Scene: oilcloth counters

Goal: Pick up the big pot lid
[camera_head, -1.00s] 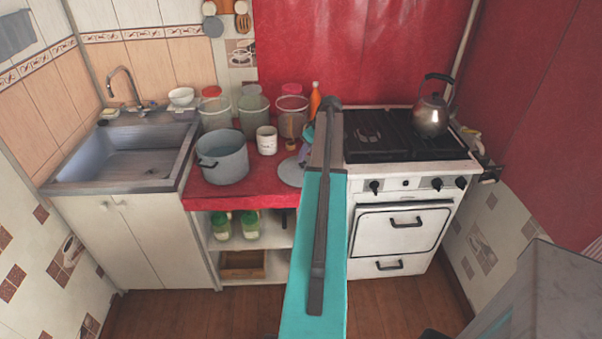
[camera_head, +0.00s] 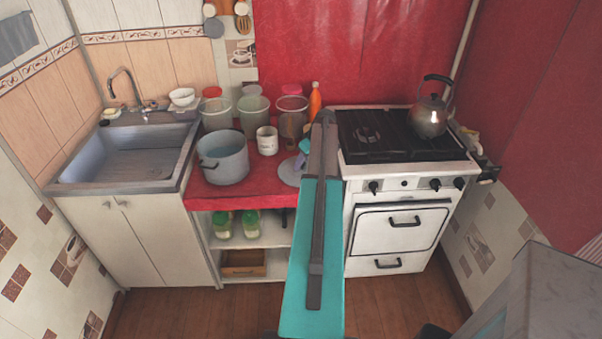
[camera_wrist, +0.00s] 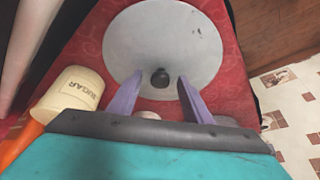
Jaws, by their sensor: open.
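The big pot lid (camera_wrist: 163,40) is a grey-white disc with a dark round knob (camera_wrist: 160,78). It lies on the red counter, with the knob facing up. In the head view the lid (camera_head: 288,172) shows at the counter's right end, partly hidden behind my arm. My gripper (camera_wrist: 154,84) is open, with its two purple fingers on either side of the knob in the wrist view. Nothing is held. I cannot tell whether the fingers touch the lid or hover above it. In the head view my arm mostly covers the gripper.
A grey pot (camera_head: 222,158) and a white mug (camera_head: 267,140) stand left of the lid. Several jars and an orange bottle (camera_head: 315,99) stand behind. The stove (camera_head: 400,150) with a kettle (camera_head: 428,122) is right. A sugar canister (camera_wrist: 76,92) is close to my gripper.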

